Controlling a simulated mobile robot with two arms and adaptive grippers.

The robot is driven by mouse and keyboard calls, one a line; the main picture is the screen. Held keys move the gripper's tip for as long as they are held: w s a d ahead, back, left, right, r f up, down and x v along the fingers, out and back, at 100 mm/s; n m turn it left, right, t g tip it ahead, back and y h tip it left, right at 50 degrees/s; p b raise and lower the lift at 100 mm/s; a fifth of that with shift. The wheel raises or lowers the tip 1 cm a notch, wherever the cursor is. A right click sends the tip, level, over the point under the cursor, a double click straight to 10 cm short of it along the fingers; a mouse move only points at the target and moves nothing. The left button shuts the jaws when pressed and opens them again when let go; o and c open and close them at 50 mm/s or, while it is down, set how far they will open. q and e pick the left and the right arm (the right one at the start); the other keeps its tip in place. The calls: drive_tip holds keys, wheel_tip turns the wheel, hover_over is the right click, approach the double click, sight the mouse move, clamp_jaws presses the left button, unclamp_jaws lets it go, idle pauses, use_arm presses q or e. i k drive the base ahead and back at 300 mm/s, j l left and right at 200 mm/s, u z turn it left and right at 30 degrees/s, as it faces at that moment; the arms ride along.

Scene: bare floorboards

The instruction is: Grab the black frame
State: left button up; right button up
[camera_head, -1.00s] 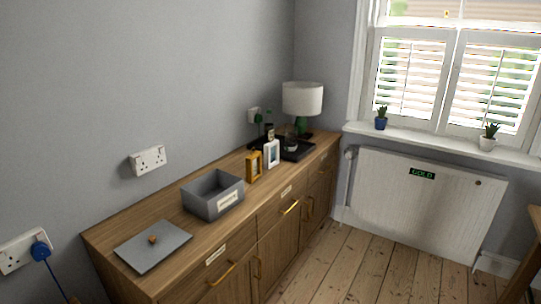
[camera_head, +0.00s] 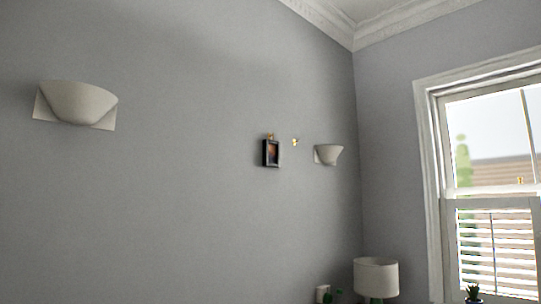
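A small black frame (camera_head: 271,153) with a dark orange-brown picture hangs on the grey wall, right of the middle of the head view. A small gold hook shows at its top edge. Neither of my grippers is in view.
A second small gold hook (camera_head: 295,142) is on the bare wall just right of the frame. White wall lights hang at the left (camera_head: 76,104) and right (camera_head: 328,154). A lamp (camera_head: 376,278) stands below, near the corner. A window (camera_head: 493,195) is at the right.

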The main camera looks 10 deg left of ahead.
sight(272, 149)
drive_tip(key=i+l+u, duration=0.1)
drive_tip(key=u, duration=0.3)
drive_tip(key=i+l+u, duration=0.2)
drive_tip(key=u, duration=0.2)
drive_tip(key=i+l+u, duration=0.15)
drive_tip(key=u, duration=0.25)
drive_tip(key=i+l+u, duration=0.1)
drive_tip(key=l+u, duration=0.35)
drive_tip(key=j, duration=0.15)
